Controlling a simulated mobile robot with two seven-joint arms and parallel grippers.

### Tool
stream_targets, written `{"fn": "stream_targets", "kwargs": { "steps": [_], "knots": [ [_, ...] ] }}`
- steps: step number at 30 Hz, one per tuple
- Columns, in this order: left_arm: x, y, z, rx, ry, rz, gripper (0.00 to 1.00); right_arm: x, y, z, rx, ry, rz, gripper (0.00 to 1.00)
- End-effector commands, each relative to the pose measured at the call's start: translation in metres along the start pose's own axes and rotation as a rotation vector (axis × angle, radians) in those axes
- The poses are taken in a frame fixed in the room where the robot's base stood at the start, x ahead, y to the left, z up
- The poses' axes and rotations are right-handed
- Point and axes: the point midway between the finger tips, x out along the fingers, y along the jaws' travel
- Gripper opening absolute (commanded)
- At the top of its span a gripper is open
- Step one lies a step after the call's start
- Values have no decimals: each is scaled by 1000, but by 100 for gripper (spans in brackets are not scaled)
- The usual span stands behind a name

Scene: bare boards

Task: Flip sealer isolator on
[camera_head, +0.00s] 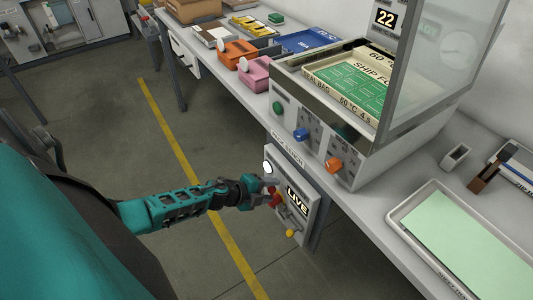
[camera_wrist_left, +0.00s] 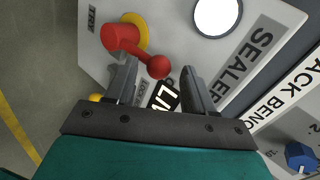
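The sealer isolator is a pale grey panel (camera_head: 291,178) on the front of the bench. It carries a red lever (camera_head: 276,199), a round white lamp (camera_head: 267,167) and a black LIVE plate (camera_head: 297,200). In the left wrist view the lever's red pivot (camera_wrist_left: 121,38) sits on a yellow ring, and its arm ends in a red ball (camera_wrist_left: 158,67). My left gripper (camera_head: 269,189) is at the panel. Its fingers (camera_wrist_left: 158,72) are apart, with the ball between their tips; no clear contact shows. The gripper partly hides the lever in the head view. My right gripper is out of view.
Above the panel stands the sealer, with green (camera_head: 279,109), blue (camera_head: 301,134) and orange (camera_head: 333,166) knobs. A tray with a green sheet (camera_head: 465,240) lies on the bench at the right. Floor with a yellow line (camera_head: 190,175) is clear left of the bench.

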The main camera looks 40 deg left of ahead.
Motion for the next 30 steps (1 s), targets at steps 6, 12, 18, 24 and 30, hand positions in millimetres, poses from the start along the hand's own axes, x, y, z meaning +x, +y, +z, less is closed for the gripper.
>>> {"fn": "stream_targets", "kwargs": {
  "steps": [6, 12, 18, 24, 30],
  "knots": [
    [0, 2, 0, -1, -1, 3, 57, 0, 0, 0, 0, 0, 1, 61],
    [-12, 2, 1, 0, -3, 6, 57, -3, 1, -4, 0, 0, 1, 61],
    [-49, 1, 1, 1, -2, 8, 57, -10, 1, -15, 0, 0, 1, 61],
    [-88, 2, 0, 0, 0, 7, 57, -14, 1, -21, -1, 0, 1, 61],
    [-115, 2, 0, 0, 2, 4, 57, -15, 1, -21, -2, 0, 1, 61]
  ]
}}
